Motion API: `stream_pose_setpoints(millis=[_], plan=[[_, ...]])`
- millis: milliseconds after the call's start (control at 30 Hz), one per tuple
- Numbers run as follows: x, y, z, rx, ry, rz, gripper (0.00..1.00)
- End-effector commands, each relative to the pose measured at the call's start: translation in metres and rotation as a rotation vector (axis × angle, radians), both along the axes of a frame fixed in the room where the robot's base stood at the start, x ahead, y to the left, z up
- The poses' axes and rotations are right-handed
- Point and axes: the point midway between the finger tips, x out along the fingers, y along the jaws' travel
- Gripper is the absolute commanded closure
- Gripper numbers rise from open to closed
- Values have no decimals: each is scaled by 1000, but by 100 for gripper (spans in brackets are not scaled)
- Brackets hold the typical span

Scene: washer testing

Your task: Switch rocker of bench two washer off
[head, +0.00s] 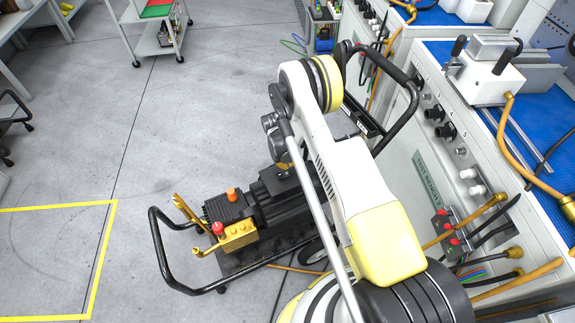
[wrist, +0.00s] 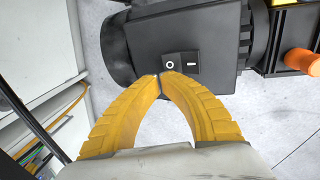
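The washer is a dark motor-and-pump unit (head: 232,205) on a low black cart beside the bench marked as a test bench. Its dark motor housing (wrist: 135,45) fills the upper part of the wrist view. Which side is pressed in I cannot tell. My gripper (wrist: 159,76) has its yellow fingertips together, with nothing seen between them. The tips are just below the O side in the picture; contact is unclear. The fingers are not clearly visible in the head view.
The cart's black handles (head: 160,250) rise on both sides of the washer. The bench (head: 405,150) with hoses and knobs stands close on the right. An orange knob (wrist: 301,61) is right of the housing. Open grey floor (head: 90,130) lies to the left.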

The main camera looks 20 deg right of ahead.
Motion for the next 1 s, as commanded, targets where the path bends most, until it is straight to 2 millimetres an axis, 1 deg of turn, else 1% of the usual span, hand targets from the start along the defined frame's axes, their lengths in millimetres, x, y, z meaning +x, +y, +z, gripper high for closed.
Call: stream_pose_setpoints(millis=[267,367,467,567,700,800,900,1000], plan=[[0,0,1,0,0,0,100],[1,0,7,0,0,0,100],[4,0,22,0,0,0,100],[8,1,45,0,0,0,100],[8,3,80,0,0,0,100],[7,4,102,0,0,0,100],[7,5,119,0,0,1,100],[7,6,131,0,0,1,100]])
